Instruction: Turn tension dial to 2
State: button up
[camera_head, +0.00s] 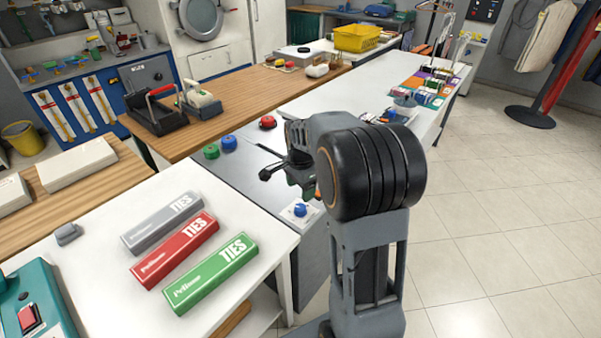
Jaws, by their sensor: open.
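A blue dial (300,209) sits on a small white plate on the front right part of the grey machine top, in the middle of the head view. Its markings and setting are too small to read, and I cannot confirm from a label that it is the tension dial. My gripper (303,184) is above and just behind this dial in the picture, apart from it. It is open and appears empty; my arm's large dark joint hides part of the view to its right. Another blue dial-like knob (389,114) shows on the white table farther back.
Green (211,151), blue (229,143) and red (267,122) buttons stand on the grey top (255,165). Grey, red (175,250) and green TIES boxes lie on the near white table (100,215). A wooden counter (225,105) runs behind.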

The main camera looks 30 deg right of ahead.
notch_tip(320, 180, up, 6)
jog(key=shift+f, duration=0.2)
dwell(0.6)
